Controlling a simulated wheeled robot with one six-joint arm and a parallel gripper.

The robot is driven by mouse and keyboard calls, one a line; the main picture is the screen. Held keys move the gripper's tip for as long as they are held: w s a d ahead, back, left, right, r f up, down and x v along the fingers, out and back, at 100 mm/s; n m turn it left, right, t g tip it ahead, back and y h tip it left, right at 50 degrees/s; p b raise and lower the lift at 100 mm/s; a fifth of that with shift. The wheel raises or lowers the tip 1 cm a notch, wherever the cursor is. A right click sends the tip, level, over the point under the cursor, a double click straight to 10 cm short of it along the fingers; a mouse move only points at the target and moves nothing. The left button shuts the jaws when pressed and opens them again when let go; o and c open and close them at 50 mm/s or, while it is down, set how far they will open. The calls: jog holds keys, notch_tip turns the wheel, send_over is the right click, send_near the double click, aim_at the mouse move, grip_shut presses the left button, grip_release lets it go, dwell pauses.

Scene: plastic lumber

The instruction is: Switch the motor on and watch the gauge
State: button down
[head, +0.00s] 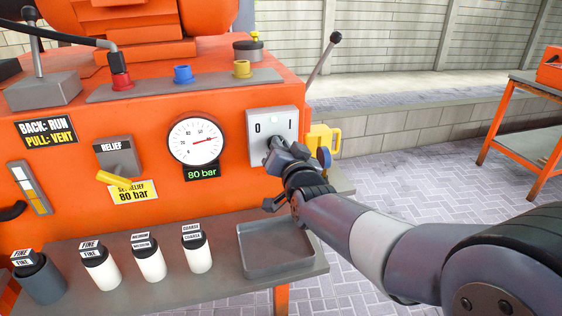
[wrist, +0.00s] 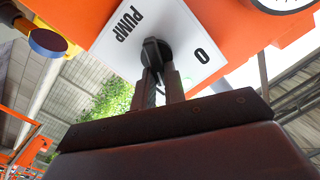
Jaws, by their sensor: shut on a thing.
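The motor switch is a pale plate (head: 259,124) marked 0 and I on the orange machine's front. In the wrist view its plate (wrist: 183,28) reads PUMP and 0. My gripper (head: 278,152) is at the plate, its fingers (wrist: 160,82) shut on the dark switch knob (wrist: 154,50). In the head view my gripper hides most of the knob, so I cannot tell its setting. The round white gauge (head: 192,148) is left of the switch, its red needle pointing right and slightly up. A label (head: 201,172) below it reads 80 bar in green.
A yellow relief lever (head: 110,178) is left of the gauge. Several labelled bottles (head: 148,262) and an empty grey tray (head: 262,268) stand on the front shelf. A yellow part (head: 322,138) sits just right of the switch. Paved floor (head: 400,175) is open to the right.

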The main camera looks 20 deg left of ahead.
jog(key=shift+f+m+b, duration=0.15)
jog(key=shift+m+b, duration=0.55)
jog(key=shift+b, duration=0.05)
jog(key=c, duration=1.5)
grip_release()
jog(key=shift+o, duration=0.2)
jog(key=shift+d, duration=0.1)
jog(key=v, duration=1)
jog(key=shift+s+b, duration=0.35)
jog(key=shift+b, duration=0.1)
jog(key=shift+w+d, duration=0.1)
